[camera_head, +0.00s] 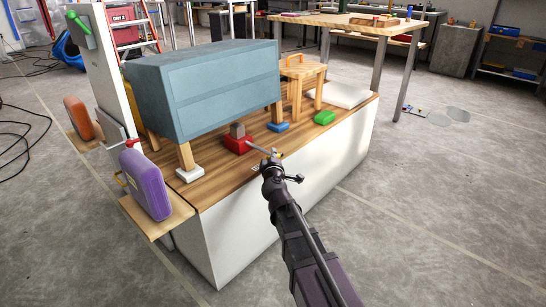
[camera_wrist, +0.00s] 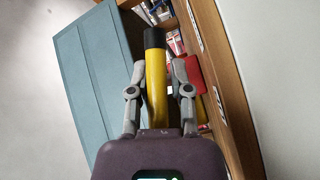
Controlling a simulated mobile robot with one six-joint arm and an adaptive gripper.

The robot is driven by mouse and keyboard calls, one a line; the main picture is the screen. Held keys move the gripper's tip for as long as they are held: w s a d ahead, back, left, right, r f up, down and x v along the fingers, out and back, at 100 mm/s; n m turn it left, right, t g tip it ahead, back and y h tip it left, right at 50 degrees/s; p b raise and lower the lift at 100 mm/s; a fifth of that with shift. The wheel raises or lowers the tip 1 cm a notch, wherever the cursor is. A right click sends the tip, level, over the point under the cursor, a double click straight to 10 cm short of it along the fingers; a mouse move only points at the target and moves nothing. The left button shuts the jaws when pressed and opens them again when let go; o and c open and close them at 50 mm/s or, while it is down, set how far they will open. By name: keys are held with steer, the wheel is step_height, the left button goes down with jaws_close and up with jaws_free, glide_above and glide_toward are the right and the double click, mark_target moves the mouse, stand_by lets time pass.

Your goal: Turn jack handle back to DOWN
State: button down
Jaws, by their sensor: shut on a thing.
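My gripper (camera_wrist: 158,78) is closed around a yellow jack handle (camera_wrist: 156,92), one finger on each side. The handle has a black end (camera_wrist: 154,38) that sticks out past the fingertips. The red jack (camera_head: 237,145) stands on the wooden top under the front edge of the blue-grey cabinet (camera_head: 205,88), with a grey block (camera_head: 237,130) on it. In the head view my gripper (camera_head: 272,157) is at the platform's front edge, right of the jack. The DOWN mark is not readable.
A purple container (camera_head: 147,183) stands on a side shelf at the left. The floor in front is open.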

steer(key=c, duration=0.6)
jaws_free()
steer(key=shift+m+g+p, duration=1.1)
steer(key=shift+g+p, duration=0.4)
steer(key=shift+p, duration=0.75)
steer(key=shift+r+m+g+y+p, duration=0.1)
steer(key=shift+m+g+y+p, duration=0.5)
steer(key=shift+p, duration=0.5)
